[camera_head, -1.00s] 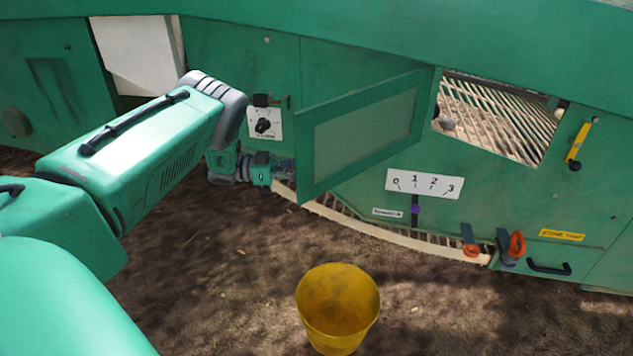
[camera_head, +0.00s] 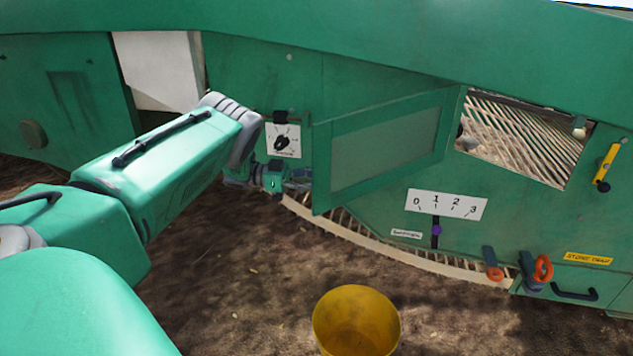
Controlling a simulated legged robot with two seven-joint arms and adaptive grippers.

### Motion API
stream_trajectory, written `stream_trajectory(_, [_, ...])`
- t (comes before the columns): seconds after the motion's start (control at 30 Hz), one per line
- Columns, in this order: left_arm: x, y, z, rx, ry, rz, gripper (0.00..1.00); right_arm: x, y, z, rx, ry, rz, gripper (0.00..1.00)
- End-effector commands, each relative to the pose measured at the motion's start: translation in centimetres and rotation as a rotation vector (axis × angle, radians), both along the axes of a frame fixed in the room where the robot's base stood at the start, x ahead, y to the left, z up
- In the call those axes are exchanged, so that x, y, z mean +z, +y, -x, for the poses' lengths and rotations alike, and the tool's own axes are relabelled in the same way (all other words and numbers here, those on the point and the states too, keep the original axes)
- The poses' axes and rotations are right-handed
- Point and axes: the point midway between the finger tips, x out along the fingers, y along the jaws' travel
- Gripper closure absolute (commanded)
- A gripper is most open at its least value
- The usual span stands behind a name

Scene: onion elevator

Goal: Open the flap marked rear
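A green framed flap (camera_head: 378,150) stands swung out from the green machine wall, its right edge beside an opening (camera_head: 515,138) with pale slatted bars behind. I cannot read a "rear" mark on it. My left arm comes in from the left. My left gripper (camera_head: 299,181) is at the flap's lower free left edge, touching it or very close. The fingers are small and partly merge with the flap edge, so whether they are open or shut is unclear. My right gripper is not in view.
A yellow bucket (camera_head: 356,325) stands on the bare soil below. A dial panel (camera_head: 283,141) is left of the flap. A 0-3 scale plate (camera_head: 447,204) with a purple-knobbed lever (camera_head: 436,230) is below right. Orange-ringed latches (camera_head: 542,268) and a black handle (camera_head: 575,293) sit lower right.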

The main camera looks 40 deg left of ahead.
Motion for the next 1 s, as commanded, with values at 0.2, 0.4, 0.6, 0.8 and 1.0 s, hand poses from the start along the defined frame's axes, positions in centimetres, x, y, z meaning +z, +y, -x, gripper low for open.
stream_trajectory(0.2, [0.1,-0.3,-0.2,-0.001,-0.002,-0.003,0.62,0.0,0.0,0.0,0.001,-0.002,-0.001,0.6])
stream_trajectory(0.4, [0.0,1.5,0.9,0.002,-0.001,-0.003,0.62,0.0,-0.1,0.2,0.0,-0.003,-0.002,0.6])
stream_trajectory(0.6, [-0.4,5.3,3.4,0.003,0.0,0.0,0.62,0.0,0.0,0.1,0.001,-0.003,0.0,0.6])
stream_trajectory(0.8, [-0.5,8.5,5.6,0.003,0.002,0.001,0.62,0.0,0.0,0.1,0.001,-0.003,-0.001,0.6])
stream_trajectory(1.0, [-0.4,10.0,6.6,0.002,0.001,0.003,0.62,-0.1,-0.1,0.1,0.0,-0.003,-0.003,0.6])
